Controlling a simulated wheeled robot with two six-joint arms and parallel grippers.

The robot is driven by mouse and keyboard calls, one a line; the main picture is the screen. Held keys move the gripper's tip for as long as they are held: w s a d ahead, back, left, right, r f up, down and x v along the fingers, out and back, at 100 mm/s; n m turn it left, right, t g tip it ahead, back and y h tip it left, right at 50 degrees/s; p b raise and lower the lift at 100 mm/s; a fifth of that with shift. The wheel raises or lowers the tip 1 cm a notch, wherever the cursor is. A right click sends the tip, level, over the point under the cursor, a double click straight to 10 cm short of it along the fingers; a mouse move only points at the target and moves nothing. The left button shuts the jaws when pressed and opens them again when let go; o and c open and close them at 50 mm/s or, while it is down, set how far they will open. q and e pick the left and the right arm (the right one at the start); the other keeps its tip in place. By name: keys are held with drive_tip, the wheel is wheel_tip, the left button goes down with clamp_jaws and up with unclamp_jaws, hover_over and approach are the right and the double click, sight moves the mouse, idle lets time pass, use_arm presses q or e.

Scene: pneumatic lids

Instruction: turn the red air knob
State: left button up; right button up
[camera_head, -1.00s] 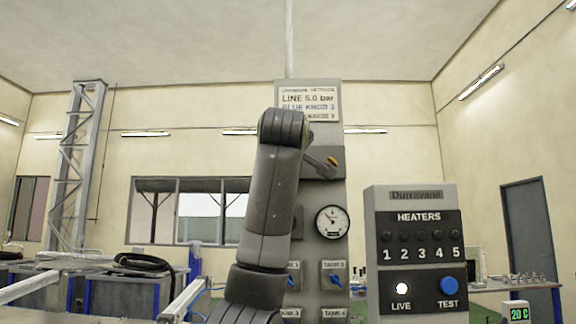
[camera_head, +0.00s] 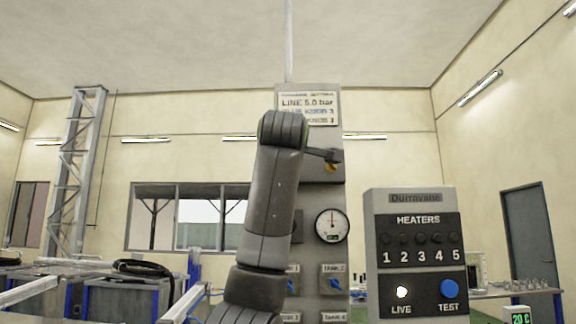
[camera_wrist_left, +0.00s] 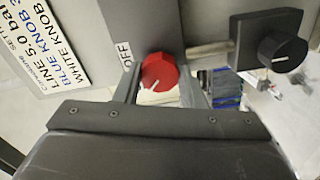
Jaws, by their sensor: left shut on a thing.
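The red knob (camera_wrist_left: 160,72) has a white pointer line and sits on a grey panel beside an OFF label (camera_wrist_left: 124,54). My left gripper (camera_wrist_left: 161,78) is shut on it, with one finger at each side. The knob's white line points down and slightly left in the wrist view. In the head view my left arm rises in front of the grey column (camera_head: 328,105), and my left gripper (camera_head: 328,156) reaches its upper part. The knob is mostly hidden there. My right gripper is not in view.
A black knob (camera_wrist_left: 283,52) sits right of the red one in the wrist view. A round gauge (camera_head: 332,226) and tank switches (camera_head: 333,283) are lower on the column. A heater panel (camera_head: 415,245) stands to the right. A sign (camera_head: 309,103) reads LINE 5.0 bar.

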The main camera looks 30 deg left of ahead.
use_arm(q)
drive_tip(key=shift+f, duration=0.1)
drive_tip(key=o, duration=1)
drive_tip(key=shift+s, duration=0.1)
drive_tip(key=b+v, duration=0.5)
drive_tip(key=v, duration=1.2)
drive_tip(key=shift+s, duration=0.2)
